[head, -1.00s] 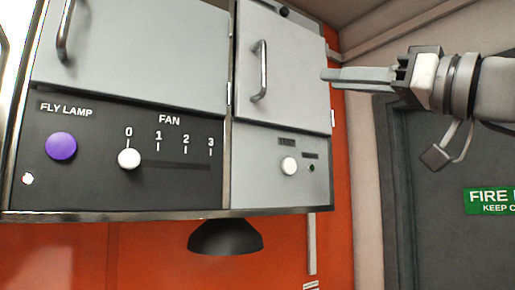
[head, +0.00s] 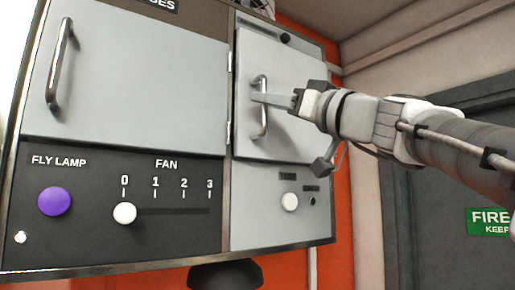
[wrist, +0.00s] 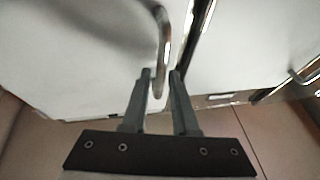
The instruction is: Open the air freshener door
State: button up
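The grey door (head: 295,65) on the right of the wall cabinet looks closed. Its label is not readable, and I take it as the air freshener door. It has a vertical metal bar handle (head: 263,125) near its left edge. My gripper (head: 254,98) is at this handle, coming from the right. In the wrist view the two fingers (wrist: 160,73) are apart, with the curved end of the handle (wrist: 164,45) between their tips. I see no firm grip, and contact is unclear.
A larger grey door (head: 140,75) with its own handle (head: 59,65) is to the left. Below are a purple fly lamp button (head: 55,201), a white fan slider knob (head: 125,213) and another white knob (head: 289,202). A dark hood (head: 225,274) hangs underneath.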

jog(key=shift+x, duration=0.8)
jog(key=shift+c, duration=0.3)
grip_shut()
dwell(0.7)
